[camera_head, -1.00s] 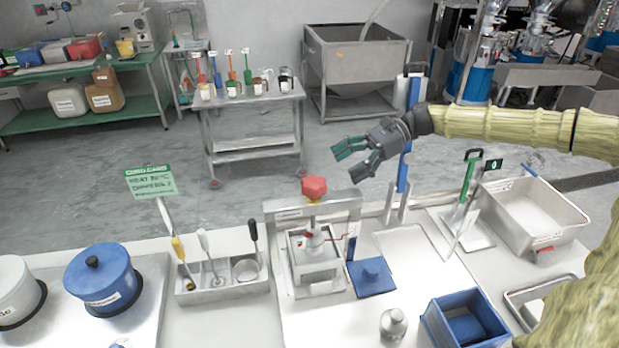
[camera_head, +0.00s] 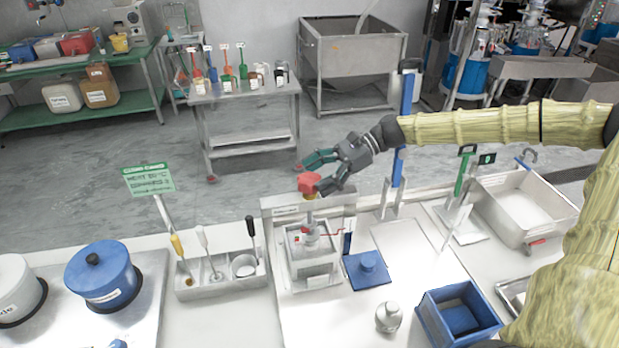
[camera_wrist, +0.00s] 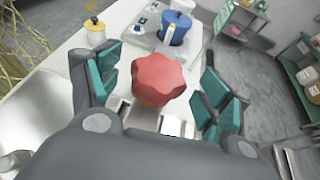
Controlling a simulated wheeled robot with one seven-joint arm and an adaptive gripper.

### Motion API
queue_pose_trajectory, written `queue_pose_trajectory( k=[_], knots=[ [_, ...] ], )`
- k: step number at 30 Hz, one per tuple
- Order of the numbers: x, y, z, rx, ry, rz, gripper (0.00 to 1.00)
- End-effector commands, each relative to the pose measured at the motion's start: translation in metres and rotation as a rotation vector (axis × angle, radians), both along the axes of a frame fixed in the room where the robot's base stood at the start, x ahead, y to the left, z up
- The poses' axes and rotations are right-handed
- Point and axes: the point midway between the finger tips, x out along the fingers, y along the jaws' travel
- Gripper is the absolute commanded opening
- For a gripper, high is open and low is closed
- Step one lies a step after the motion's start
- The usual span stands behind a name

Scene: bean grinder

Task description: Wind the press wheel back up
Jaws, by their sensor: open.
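The red lobed press wheel (camera_head: 309,183) sits on top of the metal press frame (camera_head: 284,206) on the bench. In the wrist view the wheel (camera_wrist: 160,78) lies between my open fingers, with clear space on both sides. My gripper (camera_head: 318,173) is open beside and around the wheel, one finger on the far side and one on the near right side. I see no finger touching it. The press screw and plate (camera_head: 310,238) below the wheel stand within the frame. My gripper partly covers the wheel's right side in the head view.
A tool holder (camera_head: 221,283) stands left, a steel weight (camera_head: 388,317) in front and a blue box (camera_head: 460,315) at right.

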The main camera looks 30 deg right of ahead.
Motion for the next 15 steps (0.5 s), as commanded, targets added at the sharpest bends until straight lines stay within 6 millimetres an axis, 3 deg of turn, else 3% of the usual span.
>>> queue_pose_trajectory(
  k=[15],
  knots=[
    [0.003,0.021,-0.008,0.0,0.0,-0.001,0.78]
  ],
)
